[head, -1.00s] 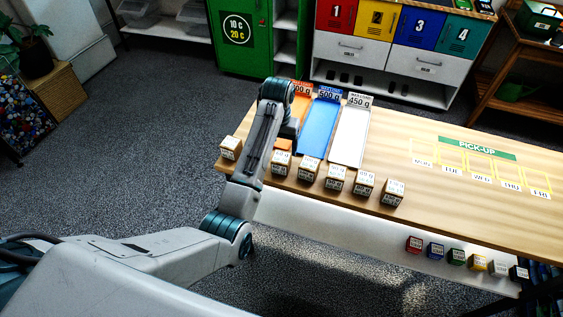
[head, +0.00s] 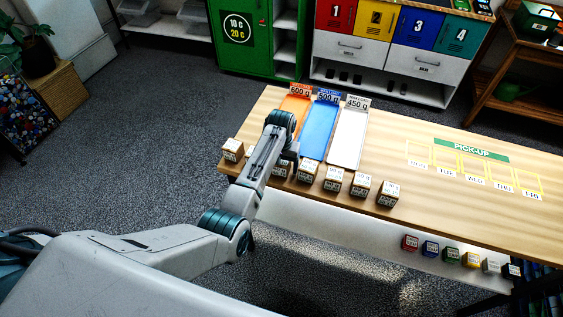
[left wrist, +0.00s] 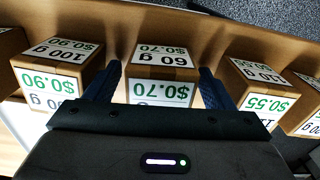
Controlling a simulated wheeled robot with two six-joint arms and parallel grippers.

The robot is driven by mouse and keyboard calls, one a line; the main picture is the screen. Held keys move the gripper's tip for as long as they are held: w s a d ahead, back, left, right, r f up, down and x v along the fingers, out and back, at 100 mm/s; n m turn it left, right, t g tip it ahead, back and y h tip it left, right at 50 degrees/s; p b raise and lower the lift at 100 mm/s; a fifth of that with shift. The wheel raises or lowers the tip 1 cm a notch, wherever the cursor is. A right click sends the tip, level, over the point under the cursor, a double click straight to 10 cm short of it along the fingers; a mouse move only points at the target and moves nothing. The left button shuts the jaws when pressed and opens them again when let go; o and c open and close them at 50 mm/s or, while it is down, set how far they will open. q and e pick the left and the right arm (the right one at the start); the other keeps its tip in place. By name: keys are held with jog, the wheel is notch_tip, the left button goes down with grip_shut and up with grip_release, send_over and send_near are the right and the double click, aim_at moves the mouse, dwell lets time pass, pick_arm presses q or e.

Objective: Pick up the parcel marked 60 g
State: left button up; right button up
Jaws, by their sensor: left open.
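The parcel marked 60 g (left wrist: 165,58) is a small brown box with white labels, one reading $0.70. It shows upside down in the left wrist view. My left gripper (left wrist: 160,76) is open, with one dark finger on each side of this parcel. I cannot tell whether the fingers touch it. In the head view my left gripper (head: 290,163) is down at the row of parcels near the table's front edge, and my arm hides part of the row. My right gripper is not in view.
Close neighbours are a 100 g parcel (left wrist: 62,65) and a 110 g parcel (left wrist: 257,85). Orange (head: 294,107), blue (head: 319,130) and white (head: 348,140) trays lie behind the row. The wooden table (head: 405,165) is clear between the white tray and the pick-up area.

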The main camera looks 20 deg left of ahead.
pick_arm(q)
jog(key=shift+f, duration=0.25)
jog(key=c, duration=1.1)
jog(key=shift+o, duration=0.2)
jog(key=shift+r, duration=0.25)
